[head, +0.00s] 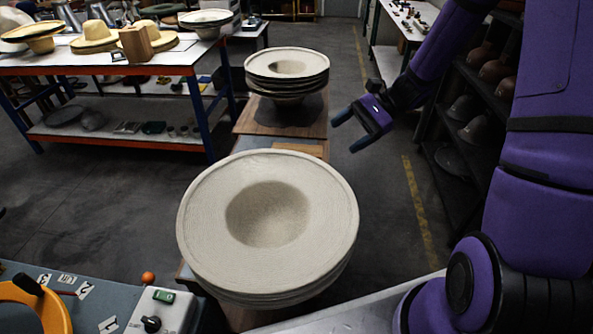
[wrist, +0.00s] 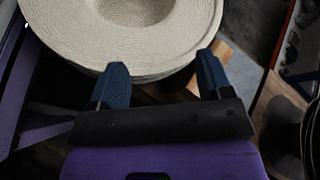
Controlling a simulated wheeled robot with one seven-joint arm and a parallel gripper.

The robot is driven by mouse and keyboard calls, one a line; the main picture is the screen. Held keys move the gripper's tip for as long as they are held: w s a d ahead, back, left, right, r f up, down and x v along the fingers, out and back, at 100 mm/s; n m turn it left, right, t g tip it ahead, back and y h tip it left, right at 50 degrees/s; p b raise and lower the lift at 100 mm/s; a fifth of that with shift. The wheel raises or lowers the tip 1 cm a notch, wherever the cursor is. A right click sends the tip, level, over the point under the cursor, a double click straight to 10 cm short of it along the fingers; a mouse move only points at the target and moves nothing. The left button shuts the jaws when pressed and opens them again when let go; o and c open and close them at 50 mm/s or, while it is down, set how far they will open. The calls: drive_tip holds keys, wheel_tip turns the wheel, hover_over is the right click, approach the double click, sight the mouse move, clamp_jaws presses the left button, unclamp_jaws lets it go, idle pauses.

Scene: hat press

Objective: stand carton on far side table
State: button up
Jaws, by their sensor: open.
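My gripper (head: 346,132) is open and empty, in the air right of the narrow bench between two hat stacks. In the wrist view my gripper (wrist: 162,68) has its fingers spread, with the near hat stack (wrist: 165,50) beyond them. A light tan, box-like piece (head: 300,148) lies on the bench just behind the near hat stack, partly hidden by it; it may be the carton. It seems to show in the wrist view (wrist: 210,72) by the right finger. A brown upright box (head: 137,43) stands on the left side table (head: 165,70) among straw hats.
The near stack of felt hats (head: 330,240) and a far stack (head: 287,65) stand on the wooden bench (head: 250,122). A dark shelf rack (head: 455,150) with hats is at the right. A control panel (head: 80,300) is at front left. The floor left of the bench is open.

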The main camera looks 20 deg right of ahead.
sight(310, 154)
drive_tip(key=w+d+f+m+t+y, duration=0.2)
drive_tip(key=w+f+m+t, duration=0.25)
drive_tip(key=f, duration=0.25)
drive_tip(key=w+d+f+m+t+y, duration=0.2)
drive_tip(key=w+f+m+t, duration=0.1)
drive_tip(key=f+m, duration=0.35)
drive_tip(key=shift+n, duration=0.3)
drive_tip(key=x, duration=0.6)
drive_tip(key=f+x, duration=0.1)
drive_tip(key=x, duration=0.3)
drive_tip(key=shift+w, duration=0.15)
drive_tip(key=shift+r, duration=0.1)
drive_tip(key=c, duration=1.2)
